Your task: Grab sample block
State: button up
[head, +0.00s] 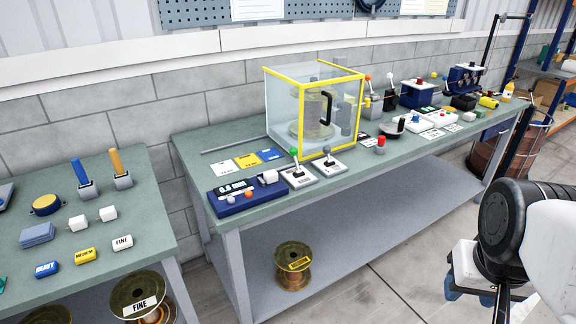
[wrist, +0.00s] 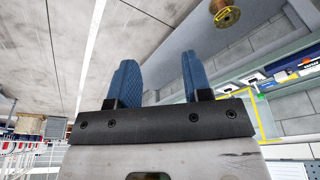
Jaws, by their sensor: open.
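On the left bench lie small labelled blocks: a blue one marked HEAVY (head: 47,269), a yellow one marked MEDIUM (head: 86,256) and a white one marked FINE (head: 122,242). Two plain white blocks (head: 78,223) (head: 107,214) lie behind them. I cannot tell which of these is the sample block. My gripper (wrist: 158,72) is open and empty in the wrist view, its two blue fingers apart. In the head view my arm is at the lower right, over the floor, far from these blocks. No block shows between the fingers.
The left bench also has a blue pad stack (head: 38,235), a round yellow-rimmed dial (head: 46,204) and two levers. A yellow-framed clear enclosure (head: 313,110) stands on the long bench (head: 215,165). A spool (head: 293,265) sits on its lower shelf. A gap separates the benches.

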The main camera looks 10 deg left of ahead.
jog(key=shift+w, duration=0.1)
jog(key=w+a+r+n+h, duration=0.1)
jog(key=w+a+n, duration=0.15)
jog(key=w, duration=0.25)
jog(key=w+a+n+g+h, duration=0.1)
jog(key=w+n, duration=0.2)
jog(key=w, duration=0.2)
jog(key=w+a+r+n+h, duration=0.1)
jog(key=w+a+n, duration=0.1)
jog(key=w, duration=0.3)
jog(key=n+t+h, duration=0.4)
jog(key=n+h, duration=0.2)
jog(key=n, duration=0.7)
send_over(270, 176)
jog(key=s+d, duration=0.8)
jog(key=d, duration=0.4)
notch_tip(270, 176, down, 8)
jog(key=w+a+f+n+t, duration=0.1)
jog(key=a+f+n, duration=0.1)
jog(key=a, duration=0.4)
jog(key=w+a+f+n+t, duration=0.1)
jog(key=a+f+n, duration=0.1)
jog(key=a, duration=0.4)
jog(key=w+a+f+n+t, duration=0.1)
jog(key=a+f+n+t, duration=0.1)
jog(key=a+f, duration=0.2)
jog(key=shift+w+a+n, duration=0.2)
jog(key=shift+a+n, duration=0.15)
jog(key=shift+a, duration=1.05)
jog(key=shift+d, duration=0.1)
